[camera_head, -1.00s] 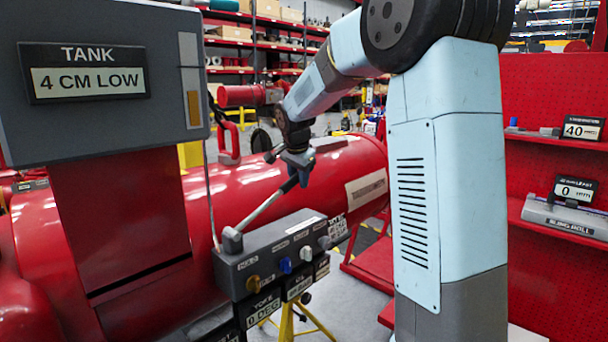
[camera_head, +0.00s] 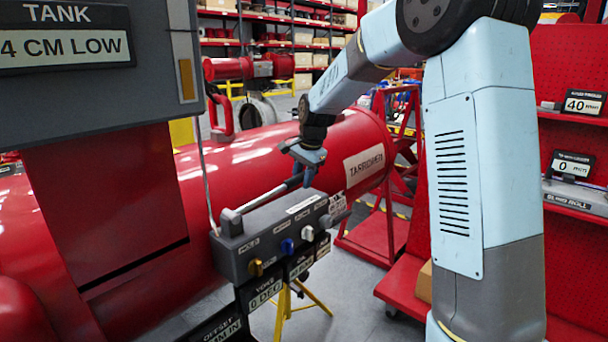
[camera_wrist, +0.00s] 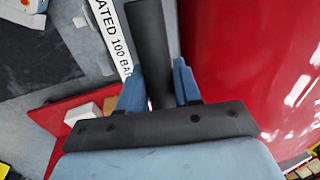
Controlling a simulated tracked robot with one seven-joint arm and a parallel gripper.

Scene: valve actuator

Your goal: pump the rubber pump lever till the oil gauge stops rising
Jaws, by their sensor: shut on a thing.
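The pump lever (camera_head: 262,199) is a pale rod rising to the right from its pivot on a grey control block. In the wrist view its dark rubber grip (camera_wrist: 149,45) runs up between my fingers. My gripper (camera_head: 303,172) is shut on the lever's upper end, and its blue fingers also show in the wrist view (camera_wrist: 158,86). The oil gauge (camera_head: 186,78) is a narrow strip on the grey tank box, with an amber column in its lower part. The tank sign (camera_head: 65,38) reads 4 CM LOW.
The grey block (camera_head: 245,262) carries several knobs, with signs below, one reading 0 DEG. A large red cylinder (camera_head: 240,160) lies behind the lever. A red shelf panel (camera_head: 575,135) stands at right. A yellow stand (camera_head: 283,310) is under the block.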

